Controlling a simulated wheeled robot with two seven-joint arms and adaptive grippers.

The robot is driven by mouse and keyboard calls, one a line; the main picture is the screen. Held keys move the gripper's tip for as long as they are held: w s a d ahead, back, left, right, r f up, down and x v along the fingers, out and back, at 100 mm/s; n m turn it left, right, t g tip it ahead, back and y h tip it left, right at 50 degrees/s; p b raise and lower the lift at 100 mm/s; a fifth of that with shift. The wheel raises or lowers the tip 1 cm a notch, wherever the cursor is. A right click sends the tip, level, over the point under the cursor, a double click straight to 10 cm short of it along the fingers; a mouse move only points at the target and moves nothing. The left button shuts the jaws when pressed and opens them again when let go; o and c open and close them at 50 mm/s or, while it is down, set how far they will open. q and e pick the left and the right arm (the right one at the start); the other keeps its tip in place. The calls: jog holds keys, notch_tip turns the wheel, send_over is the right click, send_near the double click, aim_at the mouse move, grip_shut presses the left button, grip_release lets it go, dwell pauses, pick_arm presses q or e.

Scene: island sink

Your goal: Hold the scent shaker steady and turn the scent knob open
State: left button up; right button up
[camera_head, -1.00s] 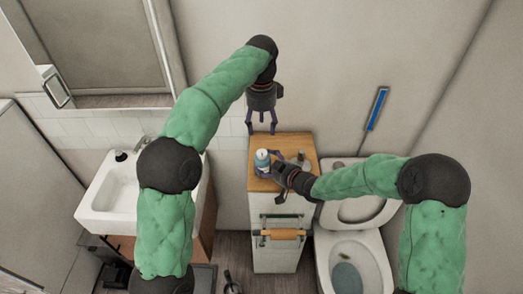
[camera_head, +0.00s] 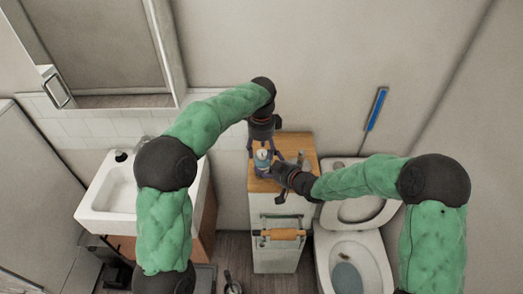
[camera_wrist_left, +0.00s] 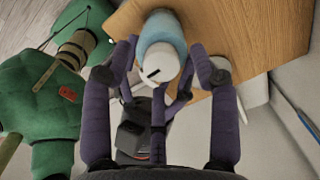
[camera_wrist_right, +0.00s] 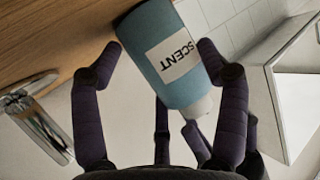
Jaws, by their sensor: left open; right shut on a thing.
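The scent shaker (camera_head: 262,163) stands on the wooden top of the narrow cabinet. It is a blue bottle with a white "SCENT" label in the right wrist view (camera_wrist_right: 165,55). Its white scent knob (camera_wrist_left: 158,66) carries a dark line and faces the left wrist camera. My right gripper (camera_wrist_right: 160,52) is shut on the shaker's body from the side. My left gripper (camera_wrist_left: 160,74) is open above the shaker, its fingertips on either side of the knob and apart from it. In the head view my left gripper (camera_head: 262,150) partly hides the shaker.
The wooden cabinet top (camera_head: 290,143) has free room behind the shaker. A small greyish item (camera_head: 303,158) stands on it to the right. A sink (camera_head: 112,195) is at the left and a toilet (camera_head: 350,245) at the right. A blue-handled brush (camera_head: 376,108) is by the wall.

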pick_arm(q)
jog(key=shift+f, duration=0.4)
jog(key=c, duration=1.1)
jog(key=shift+c, duration=0.2)
jog(key=shift+n, duration=0.3)
jog(key=n, duration=0.3)
jog(key=shift+w+a+n, duration=0.1)
jog(key=shift+n, duration=1.7)
jog(key=shift+a, duration=0.1)
